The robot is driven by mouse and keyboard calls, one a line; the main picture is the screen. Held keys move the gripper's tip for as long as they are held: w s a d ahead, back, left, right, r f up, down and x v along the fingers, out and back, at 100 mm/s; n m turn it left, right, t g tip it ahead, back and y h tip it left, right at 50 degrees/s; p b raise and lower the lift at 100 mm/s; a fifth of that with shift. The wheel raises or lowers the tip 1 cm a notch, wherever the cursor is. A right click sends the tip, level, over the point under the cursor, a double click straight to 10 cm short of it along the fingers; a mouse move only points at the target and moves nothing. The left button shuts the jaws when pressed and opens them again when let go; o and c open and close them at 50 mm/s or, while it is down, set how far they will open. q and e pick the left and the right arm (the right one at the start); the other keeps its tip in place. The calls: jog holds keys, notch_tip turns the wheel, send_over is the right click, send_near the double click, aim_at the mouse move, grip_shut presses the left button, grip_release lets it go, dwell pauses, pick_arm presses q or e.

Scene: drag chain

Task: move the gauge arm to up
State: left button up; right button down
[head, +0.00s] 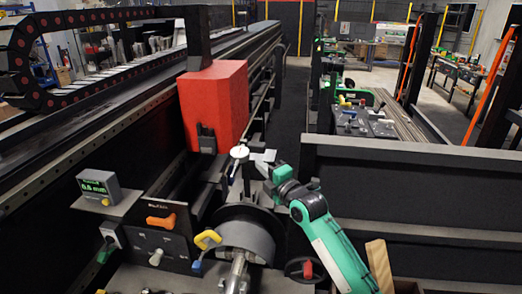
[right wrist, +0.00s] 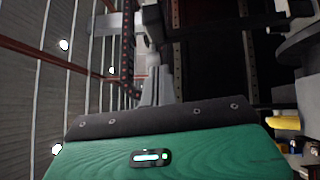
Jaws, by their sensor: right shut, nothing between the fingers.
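A small round white dial gauge (head: 239,152) stands on a thin dark support in front of the red block, in the middle of the head view. A pale grey flat piece (head: 264,156) shows just right of it; I cannot tell whether it belongs to the gauge arm. The gauge arm's own position is too small to tell. My right gripper (head: 264,185) is just below and right of the dial, its fingers small and partly hidden. In the right wrist view its grey fingers (right wrist: 156,86) are together with nothing between them. My left gripper does not show.
A red block (head: 213,100) stands behind the gauge. A digital readout (head: 98,187), an orange handle (head: 161,221), a yellow handle (head: 207,239) and a red-knobbed handwheel (head: 306,269) surround the work area. A dark panel (head: 410,190) stands right of my right arm.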

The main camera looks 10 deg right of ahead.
aim_at(254, 150)
jog(key=w+p, duration=0.1)
jog(key=w, duration=0.1)
jog(key=w+r+p, duration=0.1)
jog(key=w, duration=0.1)
jog(key=shift+w+d, duration=0.15)
jog(key=shift+w+d+f, duration=0.1)
jog(key=shift+w+d, duration=0.15)
jog(key=shift+w, duration=0.25)
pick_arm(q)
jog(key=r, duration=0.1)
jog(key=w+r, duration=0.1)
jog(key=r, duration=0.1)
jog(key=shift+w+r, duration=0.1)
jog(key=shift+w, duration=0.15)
